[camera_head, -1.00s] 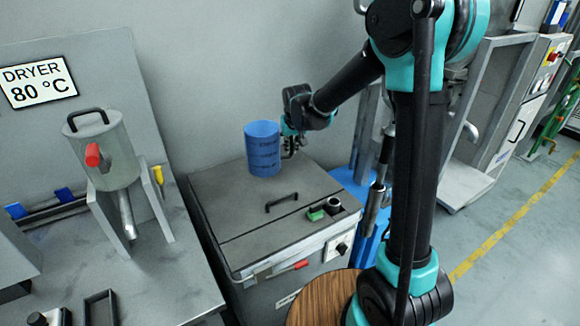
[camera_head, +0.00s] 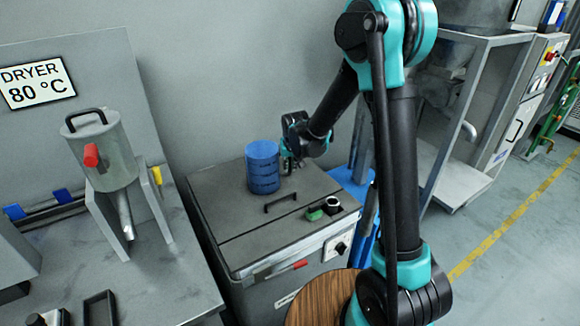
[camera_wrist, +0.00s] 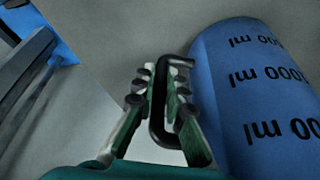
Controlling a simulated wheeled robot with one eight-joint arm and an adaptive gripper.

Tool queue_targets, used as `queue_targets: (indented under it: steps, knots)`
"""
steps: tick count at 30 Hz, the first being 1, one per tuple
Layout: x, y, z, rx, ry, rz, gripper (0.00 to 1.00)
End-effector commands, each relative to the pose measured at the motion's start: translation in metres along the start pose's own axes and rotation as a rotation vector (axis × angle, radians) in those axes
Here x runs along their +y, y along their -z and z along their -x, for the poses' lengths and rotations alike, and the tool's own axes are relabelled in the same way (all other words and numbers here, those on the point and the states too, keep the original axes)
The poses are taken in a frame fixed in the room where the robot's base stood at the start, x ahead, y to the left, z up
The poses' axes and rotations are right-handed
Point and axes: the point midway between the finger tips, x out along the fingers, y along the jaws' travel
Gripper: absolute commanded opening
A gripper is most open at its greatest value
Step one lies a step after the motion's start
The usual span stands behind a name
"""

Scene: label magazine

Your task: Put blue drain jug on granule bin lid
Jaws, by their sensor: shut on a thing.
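The blue jug (camera_head: 263,170) with dark measuring marks is upright at the back half of the grey granule bin lid (camera_head: 225,212). I cannot tell whether its base touches the lid or hovers just above it. My gripper (camera_head: 288,163) is at the right side of the jug. In the wrist view my gripper (camera_wrist: 160,88) is shut on the jug's black handle (camera_wrist: 158,125), and the jug's blue wall (camera_wrist: 240,100) fills the right side.
A black lid handle (camera_head: 281,202) stands in front of the jug, with a green part (camera_head: 314,213) and a black ring (camera_head: 333,205) to its right. The dryer hopper (camera_head: 112,155) is at left. The lid's front left is clear.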

Motion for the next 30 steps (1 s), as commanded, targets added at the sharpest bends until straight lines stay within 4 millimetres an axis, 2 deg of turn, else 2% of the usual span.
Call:
queue_targets:
  steps: [1, 2, 6, 15, 19, 23, 30]
  knots:
    - [0.000, 0.000, -0.002, 0.000, 0.000, 0.000, 0.00]
    - [0.000, 0.000, -0.002, 0.000, 0.000, 0.000, 0.14]
    - [0.000, 0.000, -0.001, 0.000, 0.000, 0.000, 0.31]
    - [0.000, 0.000, -0.001, 0.000, 0.000, 0.000, 0.32]
    - [0.000, 0.000, 0.006, 0.000, 0.000, 0.000, 0.32]
    - [0.000, 0.000, 0.021, 0.000, 0.000, 0.000, 0.32]
    - [0.000, 0.000, 0.060, 0.000, 0.000, 0.001, 0.32]
